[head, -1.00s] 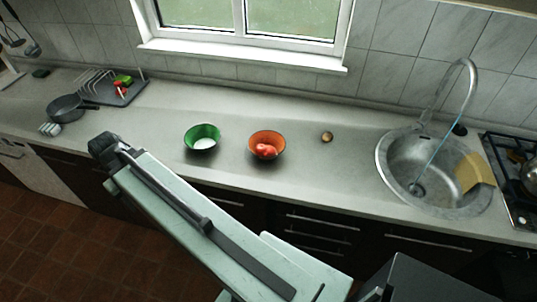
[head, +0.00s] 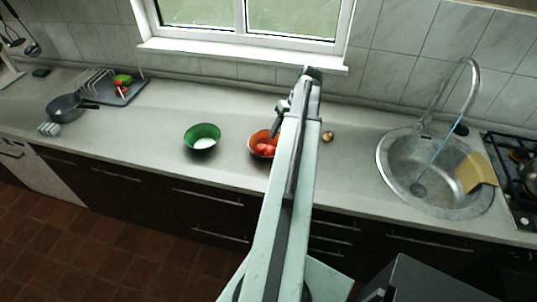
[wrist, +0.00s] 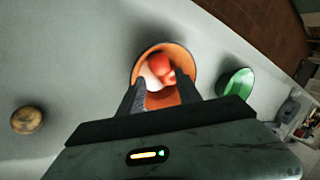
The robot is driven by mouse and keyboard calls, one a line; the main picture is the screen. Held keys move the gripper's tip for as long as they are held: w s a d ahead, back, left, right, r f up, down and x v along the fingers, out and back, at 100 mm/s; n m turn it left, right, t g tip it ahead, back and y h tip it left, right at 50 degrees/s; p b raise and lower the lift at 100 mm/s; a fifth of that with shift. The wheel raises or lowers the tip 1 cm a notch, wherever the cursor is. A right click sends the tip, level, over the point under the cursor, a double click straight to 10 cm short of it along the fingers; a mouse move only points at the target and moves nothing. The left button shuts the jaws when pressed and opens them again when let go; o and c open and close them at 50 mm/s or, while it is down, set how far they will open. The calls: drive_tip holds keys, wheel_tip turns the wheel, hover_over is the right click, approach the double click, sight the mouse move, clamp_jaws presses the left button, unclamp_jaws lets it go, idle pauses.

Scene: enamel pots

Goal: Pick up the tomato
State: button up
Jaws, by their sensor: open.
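The red tomato (wrist: 160,65) lies inside the orange bowl (wrist: 143,58) in the wrist view, beside other reddish and pale pinkish contents that I cannot tell apart clearly. In the head view, red contents (head: 265,149) show in the orange bowl (head: 256,137), whose right part is hidden by my arm. My gripper (wrist: 158,82) is open and empty in the wrist view. Its two fingers appear on either side of the near part of the bowl, and I cannot tell how far above it they are. In the head view my gripper (head: 294,98) is seen over the counter by the bowl.
A green bowl (head: 202,130) with something white in it stands left of the orange bowl. A brown round item (head: 327,136) lies to its right. The sink (head: 400,178) and stove (head: 520,190) are further right; a pan (head: 68,107) and dish rack (head: 105,80) are far left.

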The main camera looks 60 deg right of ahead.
sight(273, 148)
drive_tip(key=b+x, duration=0.6)
drive_tip(key=x, duration=0.2)
drive_tip(key=shift+s+b, duration=0.15)
drive_tip(key=shift+b, duration=0.25)
drive_tip(key=shift+r, duration=0.15)
drive_tip(key=shift+c, duration=0.3)
clamp_jaws()
